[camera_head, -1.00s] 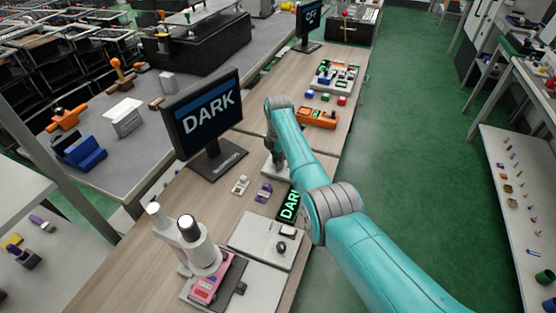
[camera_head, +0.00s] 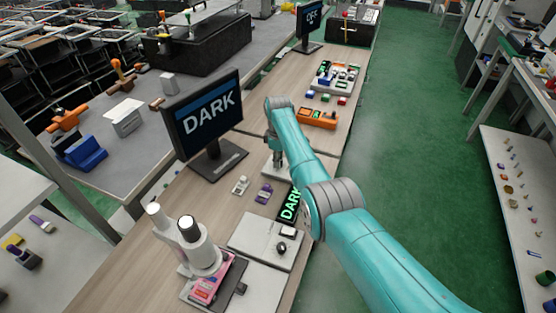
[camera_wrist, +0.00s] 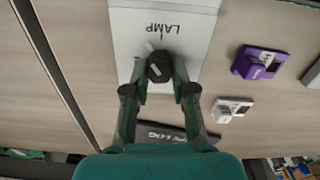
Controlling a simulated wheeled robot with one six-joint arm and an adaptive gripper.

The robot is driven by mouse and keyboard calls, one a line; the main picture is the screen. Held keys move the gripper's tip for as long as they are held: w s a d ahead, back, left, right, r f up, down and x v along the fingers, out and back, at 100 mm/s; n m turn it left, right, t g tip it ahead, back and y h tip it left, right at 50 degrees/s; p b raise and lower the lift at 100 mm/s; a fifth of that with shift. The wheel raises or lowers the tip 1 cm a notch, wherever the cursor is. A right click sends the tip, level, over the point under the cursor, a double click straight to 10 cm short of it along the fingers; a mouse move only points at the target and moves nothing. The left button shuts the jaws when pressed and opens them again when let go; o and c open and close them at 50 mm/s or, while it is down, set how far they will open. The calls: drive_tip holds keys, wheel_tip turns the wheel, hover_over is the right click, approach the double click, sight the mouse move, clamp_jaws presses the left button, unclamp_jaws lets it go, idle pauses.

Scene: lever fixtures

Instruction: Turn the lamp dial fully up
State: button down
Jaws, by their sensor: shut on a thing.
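The lamp dial (camera_wrist: 159,66) is a dark round knob on a white plate (camera_wrist: 190,18) marked LAMP, seen upside down in the wrist view. My gripper (camera_wrist: 160,72) is shut on the dial, with one finger on each side of it. A pale pointer mark shows at the dial's far edge, close to a line on the plate. In the head view my gripper (camera_head: 278,160) is down at the plate (camera_head: 270,170), and the arm hides the dial. The monitor (camera_head: 207,115) reads DARK, and a small green-lettered display (camera_head: 289,206) also reads DARK.
A purple part (camera_wrist: 259,62) and a small white part (camera_wrist: 231,108) sit beside the plate. An orange block (camera_head: 318,118) and a white microscope-like device (camera_head: 195,245) stand on the same bench.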

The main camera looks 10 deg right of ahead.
drive_tip(key=m, duration=0.6)
drive_tip(key=shift+w+d+m, duration=0.1)
drive_tip(key=shift+m, duration=0.2)
drive_tip(key=m, duration=0.6)
drive_tip(key=shift+d, duration=0.15)
drive_tip(key=m, duration=0.6)
drive_tip(key=shift+d+m, duration=0.15)
drive_tip(key=shift+m, duration=0.15)
drive_tip(key=m, duration=0.6)
drive_tip(key=shift+d, duration=0.1)
drive_tip(key=c, duration=1)
unclamp_jaws()
drive_tip(key=shift+o, duration=0.2)
drive_tip(key=shift+r, duration=0.15)
